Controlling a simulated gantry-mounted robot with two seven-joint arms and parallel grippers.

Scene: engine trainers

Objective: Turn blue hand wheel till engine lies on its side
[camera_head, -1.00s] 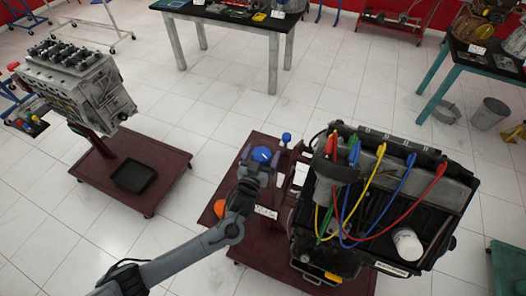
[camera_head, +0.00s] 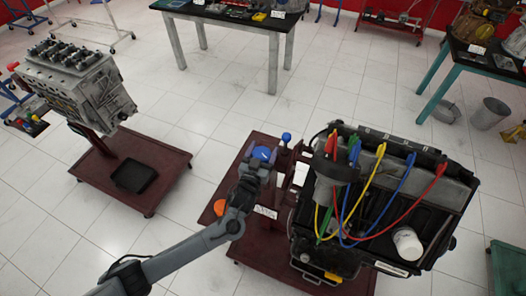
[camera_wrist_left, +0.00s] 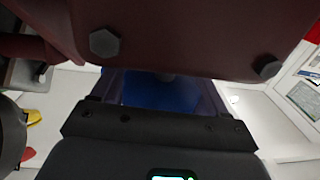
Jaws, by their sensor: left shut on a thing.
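The blue hand wheel (camera_head: 262,153) is at the left end of the engine stand, partly hidden by my gripper; a patch of its blue also shows in the left wrist view (camera_wrist_left: 160,94). My left gripper (camera_head: 256,166) is at the wheel and shut on it. The engine (camera_head: 440,190) sits on the dark red stand (camera_head: 262,252), with red, yellow, blue and green leads looping over it. I cannot tell its exact tilt. My right gripper is not in view.
A blue-topped knob (camera_head: 286,137) stands beside the wheel. A white cup (camera_head: 407,243) rests at the engine's front. Another engine (camera_head: 80,85) is on a stand at left, with a black tray (camera_head: 133,176) on its base. A table (camera_head: 235,20) is behind. White floor lies between.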

